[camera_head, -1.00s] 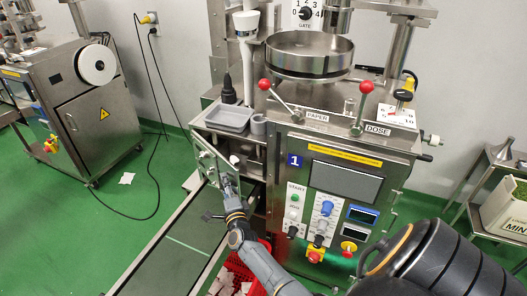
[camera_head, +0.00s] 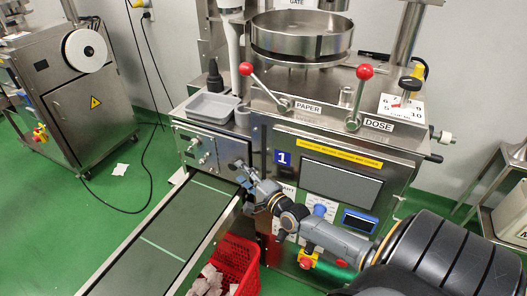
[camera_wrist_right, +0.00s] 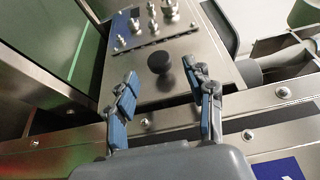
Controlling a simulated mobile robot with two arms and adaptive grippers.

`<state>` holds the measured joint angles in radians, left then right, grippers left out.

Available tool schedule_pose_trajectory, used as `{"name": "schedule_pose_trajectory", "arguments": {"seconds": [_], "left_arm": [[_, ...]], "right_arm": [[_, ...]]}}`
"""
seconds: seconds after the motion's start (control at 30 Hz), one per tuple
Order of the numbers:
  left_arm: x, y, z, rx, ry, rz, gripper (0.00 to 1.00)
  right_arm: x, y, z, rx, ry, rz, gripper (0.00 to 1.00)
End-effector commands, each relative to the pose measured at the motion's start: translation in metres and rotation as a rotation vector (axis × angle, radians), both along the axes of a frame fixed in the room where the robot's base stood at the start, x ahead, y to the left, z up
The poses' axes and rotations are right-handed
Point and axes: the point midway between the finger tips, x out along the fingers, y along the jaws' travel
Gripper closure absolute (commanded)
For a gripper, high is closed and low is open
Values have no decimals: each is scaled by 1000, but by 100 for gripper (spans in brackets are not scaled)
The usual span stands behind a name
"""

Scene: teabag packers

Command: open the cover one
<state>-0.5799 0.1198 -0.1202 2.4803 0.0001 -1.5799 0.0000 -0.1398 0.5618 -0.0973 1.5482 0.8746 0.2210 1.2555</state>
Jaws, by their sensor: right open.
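The cover (camera_head: 213,148) is a steel panel with silver fittings on the left front of machine 1. It looks flush with the machine front in the head view. In the right wrist view, the cover (camera_wrist_right: 190,84) carries a round black knob (camera_wrist_right: 160,62). My right gripper (camera_head: 240,168) is at the cover's right end. In the wrist view, the right gripper (camera_wrist_right: 166,85) is open, its two blue-padded fingers apart with nothing between the pads. The knob shows just ahead, between the finger lines. Contact is not visible. My left gripper is out of view.
A conveyor (camera_head: 170,232) runs below the cover. A red basket (camera_head: 236,262) with tea bags stands beside it. A grey tray (camera_head: 212,107) and a dark bottle (camera_head: 214,76) sit above the cover. Two red-knobbed levers rise to the right.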

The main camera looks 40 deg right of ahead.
Motion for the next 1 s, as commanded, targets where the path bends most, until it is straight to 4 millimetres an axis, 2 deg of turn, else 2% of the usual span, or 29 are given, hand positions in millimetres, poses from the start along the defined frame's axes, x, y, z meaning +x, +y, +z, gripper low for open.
{"name": "schedule_pose_trajectory", "arguments": {"seconds": [0.03, 0.2, 0.43, 0.6, 1.0], "left_arm": [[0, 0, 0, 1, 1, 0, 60], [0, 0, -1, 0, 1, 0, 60], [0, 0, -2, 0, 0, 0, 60], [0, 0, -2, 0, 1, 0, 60], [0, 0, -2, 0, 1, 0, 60]], "right_arm": [[-12, 0, -2, 0, 4, 1, 47], [-44, 0, -2, -1, 4, 0, 47], [-74, 0, -1, -1, 2, -2, 47], [-81, 0, 0, -1, 0, -2, 47], [-82, -1, 0, -1, -1, -2, 47]]}}
